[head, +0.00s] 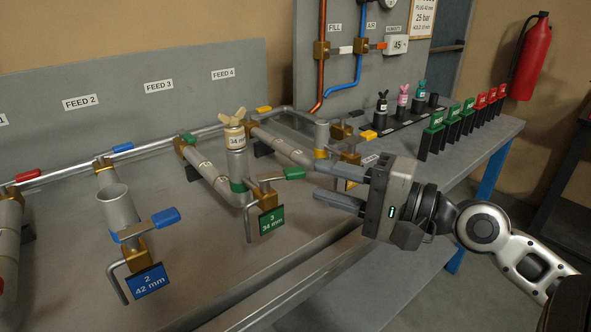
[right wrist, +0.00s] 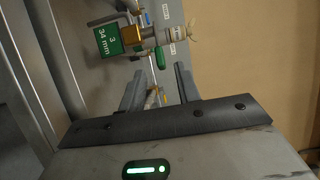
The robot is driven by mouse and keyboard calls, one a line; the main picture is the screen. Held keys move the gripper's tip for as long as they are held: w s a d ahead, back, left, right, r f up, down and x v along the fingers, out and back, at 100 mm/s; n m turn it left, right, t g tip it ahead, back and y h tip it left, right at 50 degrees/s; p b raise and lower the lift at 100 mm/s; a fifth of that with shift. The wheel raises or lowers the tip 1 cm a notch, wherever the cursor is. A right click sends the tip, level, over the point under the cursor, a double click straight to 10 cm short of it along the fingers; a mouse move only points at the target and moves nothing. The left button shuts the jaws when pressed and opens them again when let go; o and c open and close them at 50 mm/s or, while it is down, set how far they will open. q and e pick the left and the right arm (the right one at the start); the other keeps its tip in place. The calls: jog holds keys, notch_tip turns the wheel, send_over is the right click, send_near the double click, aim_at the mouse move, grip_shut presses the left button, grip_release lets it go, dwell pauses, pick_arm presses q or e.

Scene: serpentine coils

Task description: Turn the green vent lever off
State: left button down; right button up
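The green vent lever (head: 288,174) is on the brass valve (head: 264,194) at the front of the middle coil, above a green tag (head: 271,222) reading "3 34 mm". Its handle points right, towards my right gripper. My right gripper (head: 317,187) is open and empty, a short way right of the handle tip, with no contact visible. In the right wrist view the green lever (right wrist: 160,57) shows just beyond the gap between the two fingertips (right wrist: 158,69). My left gripper is not in view.
A capped upright pipe (head: 237,160) stands just behind the valve. A blue vent lever (head: 165,217) is on the coil to the left. A second green lever (head: 188,138) is at the back pipe. Green and red tagged blocks (head: 467,110) line the bench's right side.

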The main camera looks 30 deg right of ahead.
aim_at(306, 173)
jog(key=x, duration=0.1)
jog(key=p+x, duration=0.1)
jog(key=x, duration=0.1)
jog(key=p+x, duration=0.1)
jog(key=shift+w+a+r, duration=0.15)
jog(key=shift+w+r, duration=0.1)
jog(key=shift+w+a+f+p, duration=0.2)
jog(key=shift+w+a+p, duration=0.15)
jog(key=shift+w, duration=0.3)
grip_shut()
